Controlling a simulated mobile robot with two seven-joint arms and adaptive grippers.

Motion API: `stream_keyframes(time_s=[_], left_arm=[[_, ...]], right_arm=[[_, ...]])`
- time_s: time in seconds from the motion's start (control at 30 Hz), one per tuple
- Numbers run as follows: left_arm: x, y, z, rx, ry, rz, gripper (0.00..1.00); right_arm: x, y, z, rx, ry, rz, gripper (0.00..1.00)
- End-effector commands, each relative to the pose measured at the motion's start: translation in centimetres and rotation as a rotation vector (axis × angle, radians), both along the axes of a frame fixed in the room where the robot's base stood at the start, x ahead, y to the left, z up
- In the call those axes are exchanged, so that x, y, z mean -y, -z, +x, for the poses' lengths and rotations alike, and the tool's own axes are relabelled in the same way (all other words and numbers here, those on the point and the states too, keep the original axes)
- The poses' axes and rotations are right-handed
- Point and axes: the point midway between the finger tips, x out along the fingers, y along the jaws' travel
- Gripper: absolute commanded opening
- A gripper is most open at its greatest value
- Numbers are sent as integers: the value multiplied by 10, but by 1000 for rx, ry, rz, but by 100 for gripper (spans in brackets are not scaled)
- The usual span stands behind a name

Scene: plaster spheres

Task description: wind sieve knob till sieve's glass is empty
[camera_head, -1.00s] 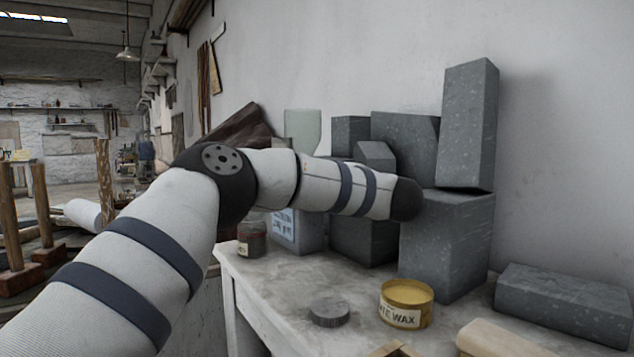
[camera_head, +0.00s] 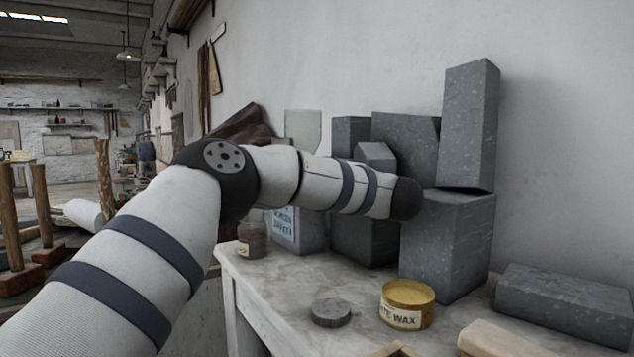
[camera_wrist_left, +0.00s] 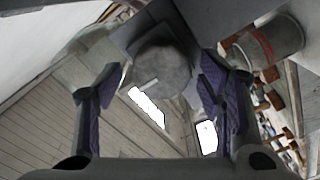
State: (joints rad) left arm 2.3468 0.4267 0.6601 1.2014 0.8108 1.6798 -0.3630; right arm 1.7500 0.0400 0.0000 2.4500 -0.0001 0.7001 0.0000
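The sieve's upright greenish glass (camera_head: 303,124) stands against the wall, its lower part hidden by my left arm. Below it is a grey box with a blue-lettered label (camera_head: 285,226). I cannot tell from this view whether the glass holds anything. In the left wrist view a round grey knob (camera_wrist_left: 170,70) with a short pale peg lies between the fingertips of my left gripper (camera_wrist_left: 164,85). The fingers are apart, with visible gaps beside the knob. In the head view this gripper is hidden behind the arm. My right gripper is not in view.
A glass jar (camera_head: 251,238) stands left of the box; its red line shows in the wrist view (camera_wrist_left: 272,45). Grey blocks (camera_head: 445,245) crowd the right. A wax tin (camera_head: 405,307) and dark disc (camera_head: 331,313) sit in front on the worktable (camera_head: 290,285).

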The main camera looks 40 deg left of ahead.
Motion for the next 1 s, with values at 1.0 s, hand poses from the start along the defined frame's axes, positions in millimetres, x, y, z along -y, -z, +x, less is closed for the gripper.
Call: stream_keyframes(time_s=[1.0], left_arm=[[0,-101,0,0,2,1,62]], right_arm=[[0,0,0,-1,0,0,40]])
